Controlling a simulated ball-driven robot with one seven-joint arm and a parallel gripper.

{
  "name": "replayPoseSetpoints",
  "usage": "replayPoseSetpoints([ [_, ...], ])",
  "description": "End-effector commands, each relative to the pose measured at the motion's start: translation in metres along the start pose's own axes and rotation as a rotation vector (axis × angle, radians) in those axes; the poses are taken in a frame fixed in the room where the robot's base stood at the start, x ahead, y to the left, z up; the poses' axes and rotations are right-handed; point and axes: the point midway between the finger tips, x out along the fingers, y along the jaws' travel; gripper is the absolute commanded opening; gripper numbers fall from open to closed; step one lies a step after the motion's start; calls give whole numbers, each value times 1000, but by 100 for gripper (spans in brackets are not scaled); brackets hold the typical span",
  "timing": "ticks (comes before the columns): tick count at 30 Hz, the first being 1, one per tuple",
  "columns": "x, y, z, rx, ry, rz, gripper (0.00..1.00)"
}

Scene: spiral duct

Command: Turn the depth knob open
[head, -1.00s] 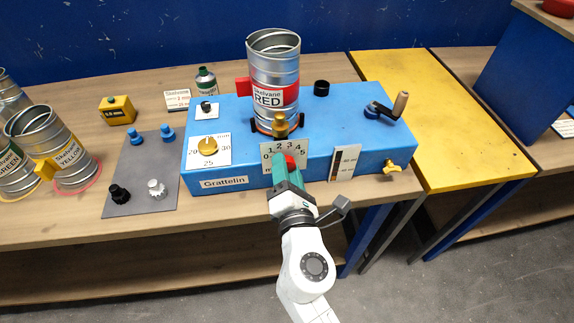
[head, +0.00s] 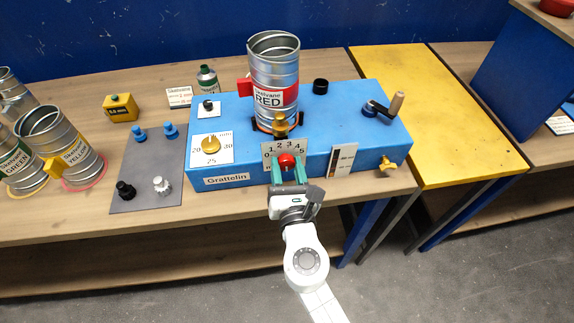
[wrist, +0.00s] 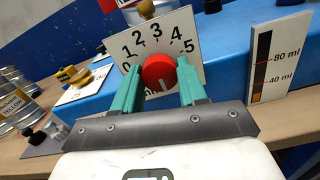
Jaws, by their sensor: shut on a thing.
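The red knob (head: 286,160) sits on the front of the blue machine, in front of a white dial plate (head: 283,147) numbered 0 to 5. My gripper (head: 289,166) has its two green fingers on the left and right sides of this knob, shut on it. In the wrist view the red knob (wrist: 159,71) is round and lies between the fingertips of my gripper (wrist: 160,75). A small pale mark shows low on its face. The lower part of the dial plate is partly hidden by the fingers and knob.
A duct labelled RED (head: 273,75) stands on the blue machine (head: 232,155). A yellow knob (head: 210,144) with a 20-25-30 mm scale is to the left. A crank (head: 385,107) and a gauge strip (head: 343,159) are to the right. Floor is clear in front.

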Motion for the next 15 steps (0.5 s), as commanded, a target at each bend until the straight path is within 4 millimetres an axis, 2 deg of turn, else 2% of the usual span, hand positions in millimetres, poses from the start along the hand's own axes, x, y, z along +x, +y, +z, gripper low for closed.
replayPoseSetpoints([
  [15,-1,0,-4,-46,7,2,11],
])
